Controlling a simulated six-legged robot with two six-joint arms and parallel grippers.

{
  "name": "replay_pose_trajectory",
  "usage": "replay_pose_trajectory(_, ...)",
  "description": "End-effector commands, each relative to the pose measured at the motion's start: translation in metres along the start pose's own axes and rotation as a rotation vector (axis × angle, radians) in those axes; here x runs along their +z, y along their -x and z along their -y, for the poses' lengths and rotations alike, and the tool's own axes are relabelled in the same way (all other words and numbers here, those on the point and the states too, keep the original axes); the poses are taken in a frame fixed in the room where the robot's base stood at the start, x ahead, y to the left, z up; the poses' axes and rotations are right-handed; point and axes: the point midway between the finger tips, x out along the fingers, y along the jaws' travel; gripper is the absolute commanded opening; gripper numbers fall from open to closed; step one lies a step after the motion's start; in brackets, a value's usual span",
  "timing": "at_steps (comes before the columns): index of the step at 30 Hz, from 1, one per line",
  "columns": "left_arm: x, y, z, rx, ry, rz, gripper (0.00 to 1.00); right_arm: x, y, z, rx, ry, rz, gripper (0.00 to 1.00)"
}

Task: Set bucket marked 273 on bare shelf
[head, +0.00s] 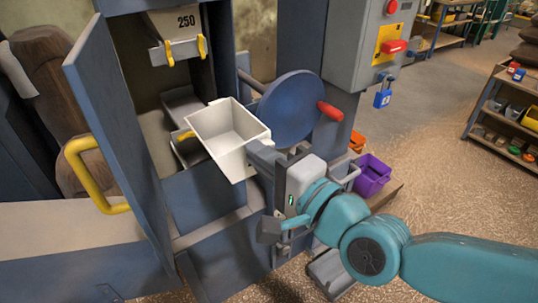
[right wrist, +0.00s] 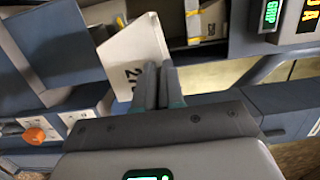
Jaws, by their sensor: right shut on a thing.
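A white open-topped bucket (head: 222,132) is held in front of the blue cabinet's opening, tilted, and looks empty. My right gripper (head: 262,158) is shut on its near right side. In the right wrist view, the bucket (right wrist: 128,52) has dark digits starting 27; the fingers (right wrist: 158,86) cover the rest. Inside the opening, a bucket marked 250 (head: 178,24) hangs high with yellow clips. Below it is a grey shelf-like piece (head: 183,104) with nothing seen on it; the held bucket hides part of the space beneath. My left gripper is not in view.
The open blue door (head: 118,120) with a yellow handle (head: 85,172) stands left of the opening. A round blue disc (head: 290,107) with a red knob is close right of the bucket. A purple bin (head: 371,175) sits lower right.

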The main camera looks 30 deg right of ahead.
Motion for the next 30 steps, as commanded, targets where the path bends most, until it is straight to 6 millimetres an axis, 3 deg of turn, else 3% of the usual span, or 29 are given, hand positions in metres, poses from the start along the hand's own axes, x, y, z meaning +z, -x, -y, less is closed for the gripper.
replay_pose_trajectory(4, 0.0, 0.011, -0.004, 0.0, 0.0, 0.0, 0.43, -0.001, -0.014, 0.001, 0.001, -0.002, 0.007, 0.0)
replay_pose_trajectory(30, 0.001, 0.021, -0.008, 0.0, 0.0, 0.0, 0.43, -0.011, -0.092, 0.0, -0.002, -0.003, 0.005, 0.0)
